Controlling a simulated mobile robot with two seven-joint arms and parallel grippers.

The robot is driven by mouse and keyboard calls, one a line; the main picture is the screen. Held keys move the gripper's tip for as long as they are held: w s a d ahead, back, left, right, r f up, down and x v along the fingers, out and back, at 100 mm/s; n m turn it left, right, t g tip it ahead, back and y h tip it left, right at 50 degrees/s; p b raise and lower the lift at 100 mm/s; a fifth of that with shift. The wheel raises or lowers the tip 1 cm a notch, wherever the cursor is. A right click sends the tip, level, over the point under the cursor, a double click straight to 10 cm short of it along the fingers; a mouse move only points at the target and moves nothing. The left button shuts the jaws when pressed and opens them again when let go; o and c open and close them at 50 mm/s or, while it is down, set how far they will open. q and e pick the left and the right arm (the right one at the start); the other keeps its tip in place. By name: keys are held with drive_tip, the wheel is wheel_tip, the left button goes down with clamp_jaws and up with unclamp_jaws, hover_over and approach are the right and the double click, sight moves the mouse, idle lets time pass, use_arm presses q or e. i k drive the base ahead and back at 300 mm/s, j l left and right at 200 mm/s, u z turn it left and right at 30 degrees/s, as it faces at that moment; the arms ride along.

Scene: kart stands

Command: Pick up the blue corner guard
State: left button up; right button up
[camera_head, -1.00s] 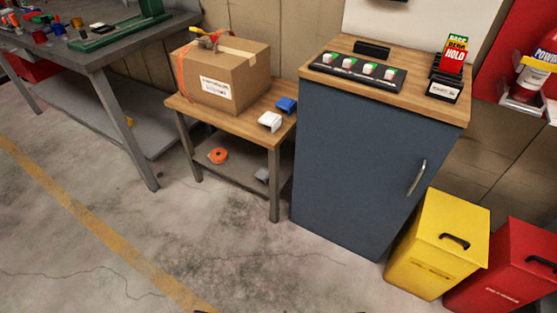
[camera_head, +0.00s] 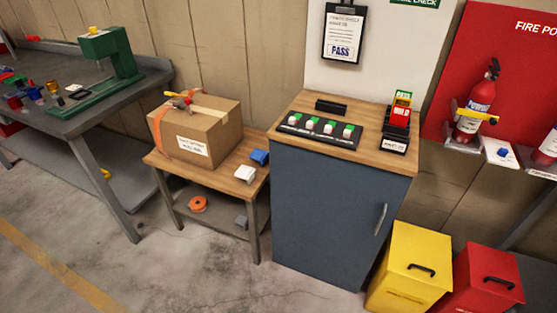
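The blue corner guard (camera_head: 259,157) lies on the small wooden-topped table (camera_head: 222,178), near its right rear corner. It is to the right of the cardboard box and close to the blue-grey cabinet. A white corner guard (camera_head: 245,174) lies just in front of it, on the same table top. Neither of my grippers shows in the head view.
A cardboard box (camera_head: 214,140) with an orange strap fills the table's left part. The cabinet (camera_head: 325,218) stands right of the table. Yellow (camera_head: 404,275) and red (camera_head: 482,282) bins stand on the right. A grey workbench (camera_head: 75,115) is at left. Floor in front is clear.

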sight(259, 155)
drive_tip(key=i+j+z, duration=0.4)
drive_tip(key=j+z, duration=0.2)
drive_tip(key=i+j+z, duration=0.15)
drive_tip(key=j+z, duration=0.15)
drive_tip(key=j, duration=0.15)
drive_tip(key=i+j+z, duration=0.15)
drive_tip(key=j+z, duration=0.15)
drive_tip(key=j, duration=0.1)
